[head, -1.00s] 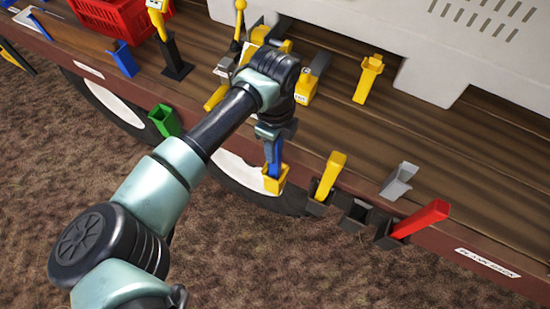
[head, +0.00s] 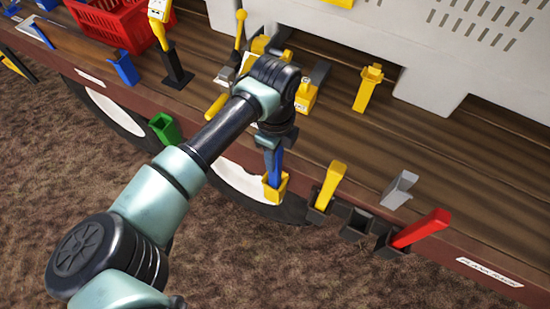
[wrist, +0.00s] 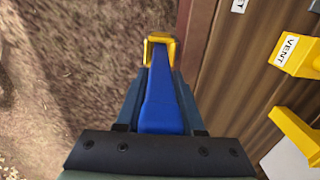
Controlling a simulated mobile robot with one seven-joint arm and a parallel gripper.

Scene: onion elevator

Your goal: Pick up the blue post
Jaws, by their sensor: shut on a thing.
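The blue post (head: 275,165) stands in a yellow socket (head: 281,190) on the truck bed's near edge. My gripper (head: 269,147) is above the socket, shut on the upper part of the post. In the wrist view the blue post (wrist: 162,100) runs away between the two fingers of my gripper (wrist: 160,85), its far end at the yellow socket (wrist: 159,40). The post's lower end is hidden in the socket.
Along the same edge, a yellow post (head: 329,185) and a red post (head: 419,229) stand in dark sockets, with an empty dark socket (head: 356,223) between them. A green socket (head: 164,129) is to the left. Yellow fittings (head: 306,97) and a pale wall (head: 420,50) lie behind.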

